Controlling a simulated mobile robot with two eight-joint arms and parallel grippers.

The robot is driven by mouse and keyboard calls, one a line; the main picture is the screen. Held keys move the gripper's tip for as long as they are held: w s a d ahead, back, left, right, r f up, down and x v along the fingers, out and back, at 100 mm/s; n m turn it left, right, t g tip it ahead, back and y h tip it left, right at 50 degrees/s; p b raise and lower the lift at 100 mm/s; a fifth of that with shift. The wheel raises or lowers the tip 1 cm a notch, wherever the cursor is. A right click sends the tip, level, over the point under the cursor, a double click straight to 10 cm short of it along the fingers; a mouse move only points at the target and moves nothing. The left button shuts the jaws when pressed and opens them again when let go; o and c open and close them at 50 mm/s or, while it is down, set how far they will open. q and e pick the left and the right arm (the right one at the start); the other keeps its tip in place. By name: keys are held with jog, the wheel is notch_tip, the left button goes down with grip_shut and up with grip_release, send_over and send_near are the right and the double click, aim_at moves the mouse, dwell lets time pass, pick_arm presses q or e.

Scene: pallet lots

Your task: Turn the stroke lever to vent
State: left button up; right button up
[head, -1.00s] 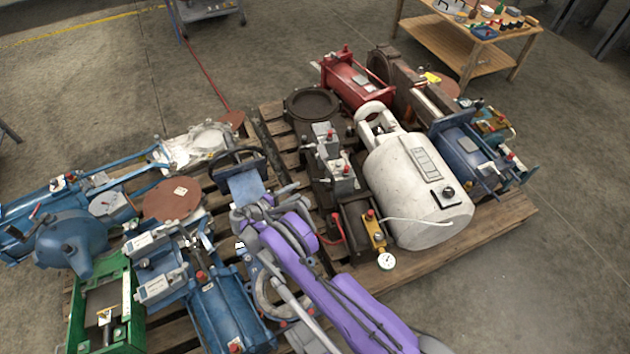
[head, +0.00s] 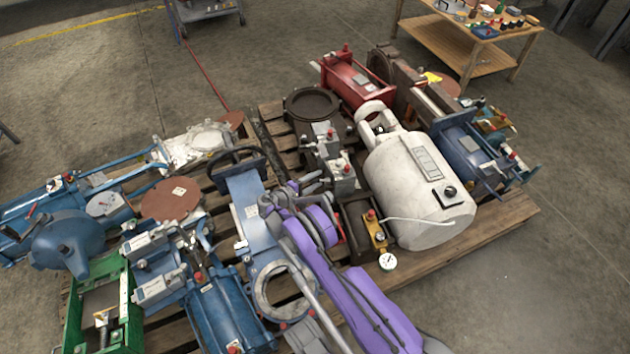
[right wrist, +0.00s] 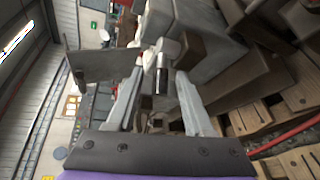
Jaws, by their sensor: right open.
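My right gripper (head: 318,184) is beside the dark valve assembly with grey blocks (head: 340,178). In the right wrist view the gripper (right wrist: 160,102) is open, with its two grey fingers apart. A short metal cylinder with a dark end (right wrist: 160,80) shows between and beyond the fingertips; no grip on it is visible. A red handle-like part (head: 341,229) is partly hidden by my purple arm in the head view. I cannot tell for sure which part is the stroke lever, and no "vent" marking is readable. My left gripper is not in view.
A white cylinder tank (head: 405,185) and a yellow block with a gauge (head: 377,232) stand right of my arm. A blue gate valve (head: 245,195) lies to its left. The wooden pallet (head: 505,212) is crowded; the floor at right is clear.

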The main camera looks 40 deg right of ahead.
grip_shut()
jog(key=shift+s+a+n+t+p, duration=0.15)
jog(key=shift+s+n+t+p, duration=0.1)
jog(key=shift+n+t+p, duration=0.4)
jog(key=shift+s+a+n+t+y, duration=0.2)
jog(key=shift+n+t, duration=0.3)
jog(key=shift+t, duration=0.25)
jog(key=shift+s+a+n+t+y, duration=0.1)
jog(key=shift+n+t+y, duration=0.1)
jog(key=shift+n+t, duration=0.4)
grip_release()
